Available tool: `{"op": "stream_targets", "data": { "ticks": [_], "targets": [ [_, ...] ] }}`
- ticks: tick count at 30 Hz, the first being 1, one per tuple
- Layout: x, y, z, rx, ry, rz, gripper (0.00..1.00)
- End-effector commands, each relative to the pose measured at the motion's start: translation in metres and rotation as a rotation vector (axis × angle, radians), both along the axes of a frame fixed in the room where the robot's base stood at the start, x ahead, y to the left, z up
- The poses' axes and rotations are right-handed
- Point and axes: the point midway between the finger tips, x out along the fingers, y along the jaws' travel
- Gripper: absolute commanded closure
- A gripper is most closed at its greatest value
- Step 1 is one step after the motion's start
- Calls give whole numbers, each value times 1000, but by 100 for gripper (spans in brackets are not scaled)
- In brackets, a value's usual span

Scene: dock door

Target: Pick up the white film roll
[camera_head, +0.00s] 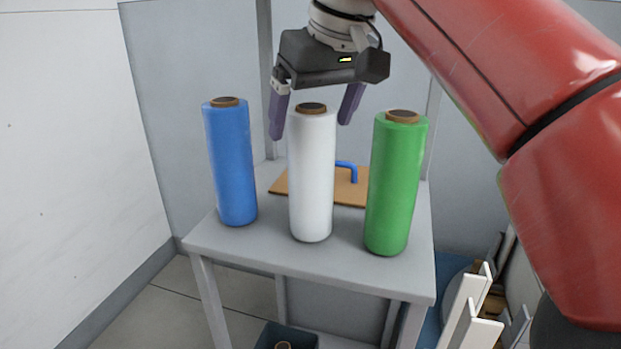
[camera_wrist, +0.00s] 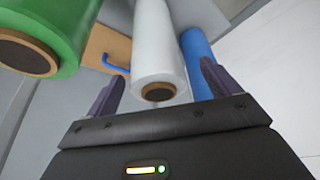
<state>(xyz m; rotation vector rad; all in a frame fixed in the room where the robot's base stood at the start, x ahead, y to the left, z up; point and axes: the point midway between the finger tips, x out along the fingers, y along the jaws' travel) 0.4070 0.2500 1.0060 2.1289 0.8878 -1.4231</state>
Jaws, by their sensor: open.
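The white film roll (camera_head: 312,175) stands upright on a grey table, between a blue roll (camera_head: 231,165) and a green roll (camera_head: 396,185). My gripper (camera_head: 308,120) is open and empty, with its two purple fingers pointing down near the top of the white roll. In the head view the fingers appear on either side of the white roll's top and partly behind it. In the wrist view the white roll (camera_wrist: 158,50) shows between the two fingers (camera_wrist: 160,85), with its brown core end towards the camera. I see no contact.
The green roll (camera_wrist: 45,30) and blue roll (camera_wrist: 197,60) flank the white one closely. A brown board (camera_head: 282,184) with a blue handle (camera_head: 349,166) lies behind on the table (camera_head: 270,250). A dark bin (camera_head: 288,336) is below, and white slats (camera_head: 468,305) stand at lower right.

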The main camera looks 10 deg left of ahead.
Motion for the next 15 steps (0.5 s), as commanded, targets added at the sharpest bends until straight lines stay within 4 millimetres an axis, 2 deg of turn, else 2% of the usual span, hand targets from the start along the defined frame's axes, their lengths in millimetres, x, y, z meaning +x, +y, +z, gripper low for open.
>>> {"op": "stream_targets", "data": {
  "ticks": [9,15],
  "targets": [
    [18,12,-39,0,2,-1,12],
    [21,14,-43,1,0,-1,12]
  ]
}}
